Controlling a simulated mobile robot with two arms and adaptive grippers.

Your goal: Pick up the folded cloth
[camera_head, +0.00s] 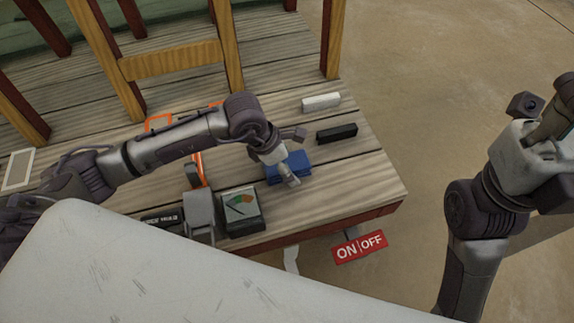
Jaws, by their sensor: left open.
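The folded cloth (296,161) is a small blue stack lying on the wooden plank table, near its right end. My left gripper (291,181) is over the front part of the cloth and hides some of it. It is open, but I cannot tell whether its fingers touch the cloth. My right arm (478,215) stands at the right of the view, off the table; its fingers cannot be made out.
A black block (337,133) and a white block (321,102) lie behind the cloth. A box with a coloured gauge (241,210) stands front left of it. A red ON|OFF sign (360,246) hangs by the table's front edge. Wooden posts (229,45) rise behind.

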